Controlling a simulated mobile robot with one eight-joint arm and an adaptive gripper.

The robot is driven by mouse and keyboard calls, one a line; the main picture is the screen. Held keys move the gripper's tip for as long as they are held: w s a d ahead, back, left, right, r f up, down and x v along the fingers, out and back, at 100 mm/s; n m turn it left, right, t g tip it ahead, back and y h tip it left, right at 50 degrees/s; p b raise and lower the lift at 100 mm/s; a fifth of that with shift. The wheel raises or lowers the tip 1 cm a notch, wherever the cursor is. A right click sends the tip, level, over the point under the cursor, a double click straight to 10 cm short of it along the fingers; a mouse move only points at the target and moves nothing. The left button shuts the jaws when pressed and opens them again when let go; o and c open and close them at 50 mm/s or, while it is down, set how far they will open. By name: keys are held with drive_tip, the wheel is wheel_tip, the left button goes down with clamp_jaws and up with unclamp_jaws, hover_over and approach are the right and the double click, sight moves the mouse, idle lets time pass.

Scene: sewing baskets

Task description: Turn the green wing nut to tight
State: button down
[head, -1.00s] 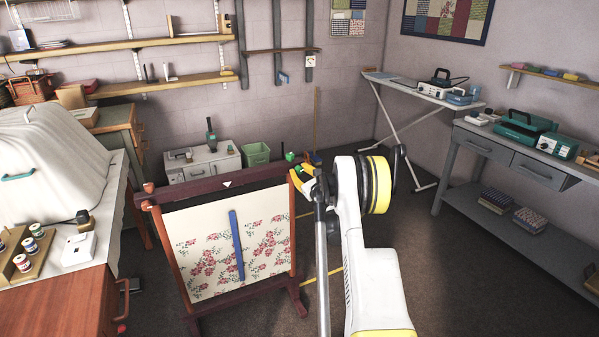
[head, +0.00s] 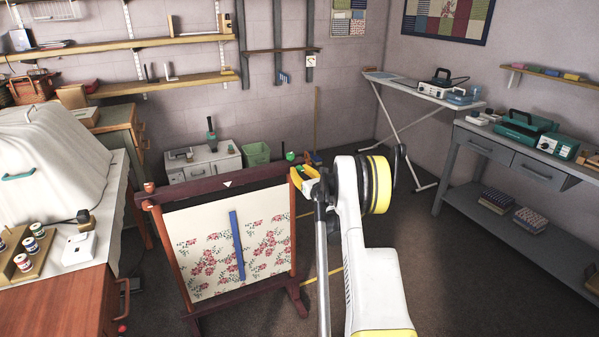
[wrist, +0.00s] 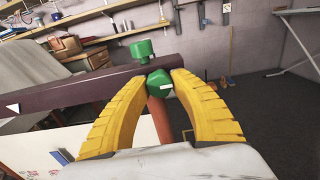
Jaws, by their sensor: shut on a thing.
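The green wing nut (wrist: 159,84) sits at the right end of the dark top bar (wrist: 60,98) of an embroidery frame, near the top of an orange-brown post (wrist: 161,122). A small white mark shows on its face. My gripper (wrist: 160,78) has its yellow fingers closed on either side of it. In the head view my gripper (head: 303,176) is at the bar's right end, with little of the nut showing. A second green piece (wrist: 142,50) stands up just above and behind the bar; it also shows in the head view (head: 290,156).
The frame holds floral cloth (head: 265,245) with a blue strip (head: 237,245) upright across it. A white cabinet (head: 205,163) and green bin (head: 256,154) stand behind. A wooden table (head: 50,300) is at left, a grey workbench (head: 470,150) at right.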

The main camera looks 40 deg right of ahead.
drive_tip(key=c, duration=1.1)
unclamp_jaws()
drive_tip(key=shift+o, duration=0.2)
drive_tip(key=v, duration=1.2)
